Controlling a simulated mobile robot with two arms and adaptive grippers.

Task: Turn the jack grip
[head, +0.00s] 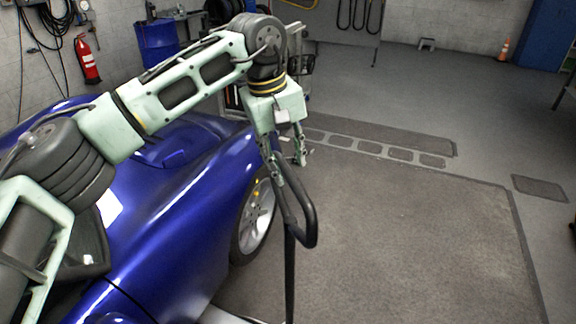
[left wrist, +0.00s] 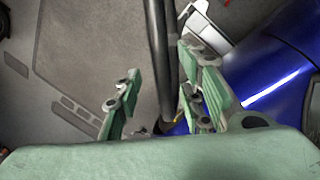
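The jack grip (head: 309,225) is a black looped handle on top of an upright black post (head: 290,275), beside the front wheel of the blue car. My left gripper (head: 287,160) reaches down over the top of the grip, its fingers spread. In the left wrist view the black bar of the grip (left wrist: 161,50) runs between the two fingers of my left gripper (left wrist: 160,100). The bar lies close to the right-hand finger, and a clear gap shows to the left-hand finger. I cannot tell whether the right-hand finger touches it. My right gripper is not in view.
The blue car (head: 190,215) stands close on the left, its wheel (head: 257,215) just behind the post. A grey floor mat (head: 420,240) to the right is clear.

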